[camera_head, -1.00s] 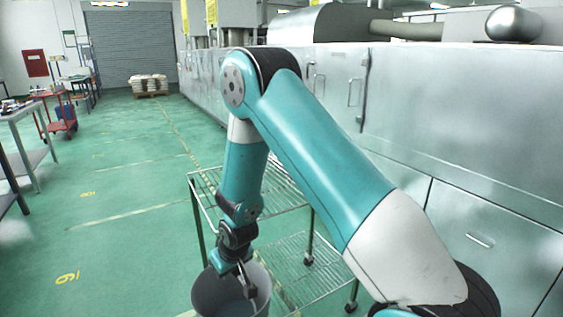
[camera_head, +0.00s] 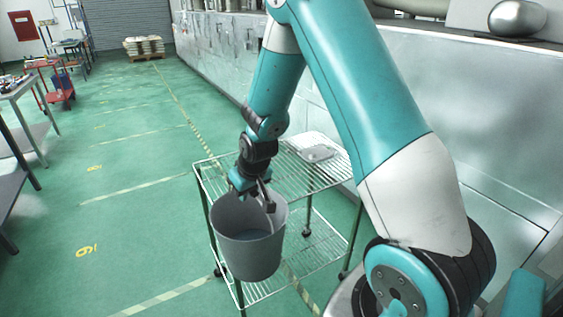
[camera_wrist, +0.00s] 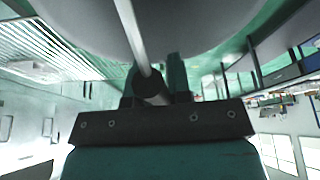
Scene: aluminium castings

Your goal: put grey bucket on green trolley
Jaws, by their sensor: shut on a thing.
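The grey bucket (camera_head: 250,255) hangs upright in front of the near left corner of the trolley and hides part of it. My gripper (camera_head: 264,195) is shut on the bucket at its top. In the wrist view, a thin grey rod, seemingly the bucket's handle, runs to my gripper (camera_wrist: 155,88), with the grey bucket (camera_wrist: 210,25) behind it. The trolley (camera_head: 330,178) has dark green posts, castors, and wire shelves at two levels. Its wire top also shows in the wrist view (camera_wrist: 50,38). I cannot tell whether the bucket touches the trolley.
A pale tray (camera_head: 312,150) lies on the far part of the trolley's top shelf; the shelf before it looks bare. A long metal cabinet wall (camera_head: 345,95) stands behind. Tables (camera_head: 22,90) and a red cart (camera_head: 58,85) are at left. The green floor between is clear.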

